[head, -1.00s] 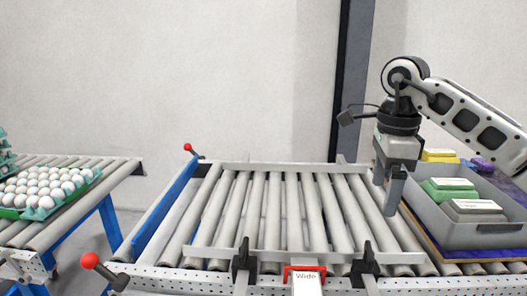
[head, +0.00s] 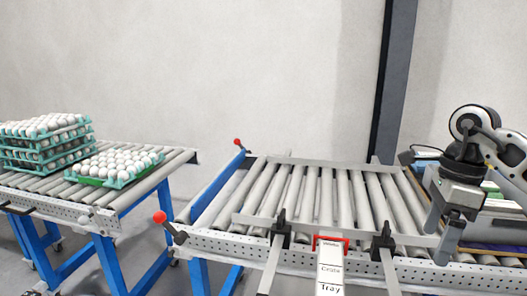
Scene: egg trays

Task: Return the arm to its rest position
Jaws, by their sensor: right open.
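My right gripper (head: 441,238) is at the right of the head view, above the right end of the middle roller conveyor. Its two fingers point down and stand apart, with nothing seen between them. The right arm bends in from the right edge and covers part of a grey crate (head: 497,228). My left gripper and arm are not in view.
A stack of teal egg trays (head: 42,147) and a single egg tray (head: 117,164) stand on the left roller conveyor (head: 172,163). The middle conveyor (head: 310,196) is bare. Red-knobbed levers (head: 160,217) stick up at its left side. A gap separates the conveyors.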

